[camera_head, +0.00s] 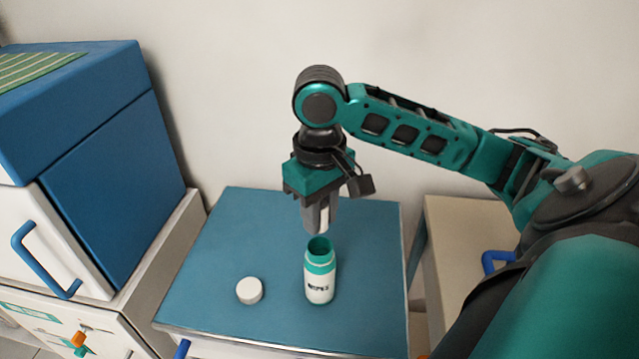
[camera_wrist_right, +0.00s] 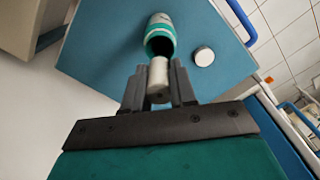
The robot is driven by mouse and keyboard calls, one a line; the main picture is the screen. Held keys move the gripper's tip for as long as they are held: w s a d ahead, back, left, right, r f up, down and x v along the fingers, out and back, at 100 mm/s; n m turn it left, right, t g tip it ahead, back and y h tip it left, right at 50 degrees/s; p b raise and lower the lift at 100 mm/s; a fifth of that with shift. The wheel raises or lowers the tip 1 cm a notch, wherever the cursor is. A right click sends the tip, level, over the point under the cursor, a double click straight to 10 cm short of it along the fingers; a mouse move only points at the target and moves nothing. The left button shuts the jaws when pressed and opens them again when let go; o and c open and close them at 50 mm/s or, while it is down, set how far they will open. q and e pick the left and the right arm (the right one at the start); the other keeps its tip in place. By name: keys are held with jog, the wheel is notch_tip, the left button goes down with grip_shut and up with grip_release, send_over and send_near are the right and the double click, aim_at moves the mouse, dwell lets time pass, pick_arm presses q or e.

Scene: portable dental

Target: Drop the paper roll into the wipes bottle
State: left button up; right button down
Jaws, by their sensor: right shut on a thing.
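The wipes bottle (camera_head: 319,283) is white with a teal neck and stands upright and open on the blue table top. My right gripper (camera_head: 322,226) points down just above and slightly behind the bottle's mouth. It is shut on the white paper roll (camera_head: 324,219). In the right wrist view the roll (camera_wrist_right: 158,76) sits between the fingers of the gripper (camera_wrist_right: 158,92), and the bottle (camera_wrist_right: 160,35) shows its dark open mouth just beyond the roll's end. The roll looks outside the bottle. My left gripper is not in view.
A round white cap (camera_head: 249,291) lies on the blue table top (camera_head: 225,250) left of the bottle. A blue and white cabinet (camera_head: 100,150) stands at the left. A beige unit (camera_head: 455,240) stands at the right. The table around the bottle is mostly clear.

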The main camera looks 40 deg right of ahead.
notch_tip(320, 180, down, 3)
jog(key=shift+f, duration=0.5)
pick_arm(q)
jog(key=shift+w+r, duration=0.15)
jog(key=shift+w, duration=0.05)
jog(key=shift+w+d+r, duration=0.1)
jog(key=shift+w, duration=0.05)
pick_arm(e)
jog(key=c, duration=0.8)
grip_release()
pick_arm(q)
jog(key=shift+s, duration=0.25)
pick_arm(e)
notch_tip(320, 180, up, 7)
